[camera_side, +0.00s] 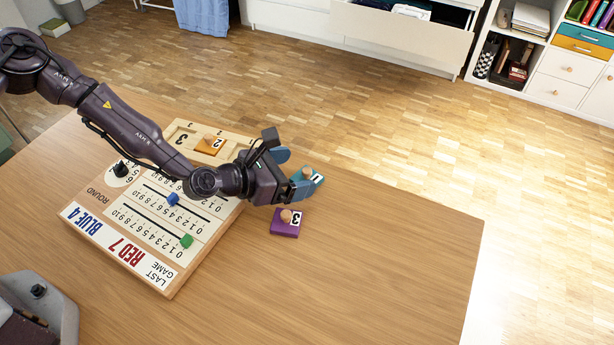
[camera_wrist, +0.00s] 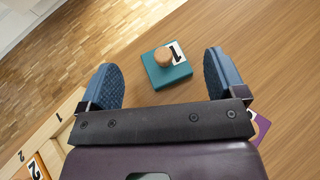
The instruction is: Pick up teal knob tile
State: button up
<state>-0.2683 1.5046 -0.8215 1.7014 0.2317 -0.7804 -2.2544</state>
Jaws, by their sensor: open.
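The teal knob tile (camera_wrist: 166,72) lies flat on the table in the wrist view, with a round wooden knob and a black number on a white patch. It sits between and a little beyond the two blue fingertips of my gripper (camera_wrist: 164,80), which is open and empty. In the side view the teal tile (camera_side: 312,178) shows just right of my gripper (camera_side: 292,172), partly hidden by a finger. I cannot tell from these views how high the fingers are above the tile.
A purple tile (camera_side: 286,222) with a knob and a 3 lies close by, nearer the camera. A wooden score board (camera_side: 100,205) and a tray with an orange tile (camera_side: 210,145) lie to the left. The table's far edge is near; its right part is clear.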

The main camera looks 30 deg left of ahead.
aim_at(302, 171)
jog(key=shift+x, duration=1.75)
jog(key=c, duration=1.1)
